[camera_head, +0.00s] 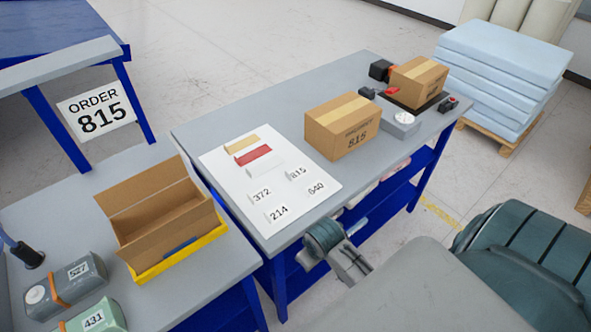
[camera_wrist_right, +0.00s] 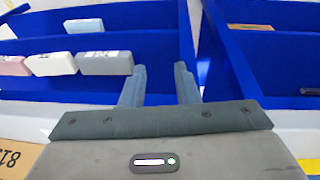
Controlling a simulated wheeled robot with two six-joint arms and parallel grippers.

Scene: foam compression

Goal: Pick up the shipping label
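Several small white shipping labels lie on a white sheet (camera_head: 225,163) on the middle table. They read 815 (camera_head: 297,174), 372 (camera_head: 261,196), 214 (camera_head: 278,214) and 640 (camera_head: 316,188). A sign (camera_head: 97,108) at the left reads ORDER 815. In the right wrist view, my right gripper (camera_wrist_right: 160,82) has its two fingers apart with nothing between them, and faces blue shelving. A teal and grey part of my arm shows by the table's front edge in the head view; no fingertips are clear there. My left gripper is not in view.
A closed carton (camera_head: 343,129) marked 815 stands right of the sheet. Another carton (camera_head: 418,80) stands at the far right among small devices. An open carton (camera_head: 157,212) in a yellow tray (camera_head: 177,259) stands left. Foam blocks (camera_wrist_right: 104,63) lie on shelving.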

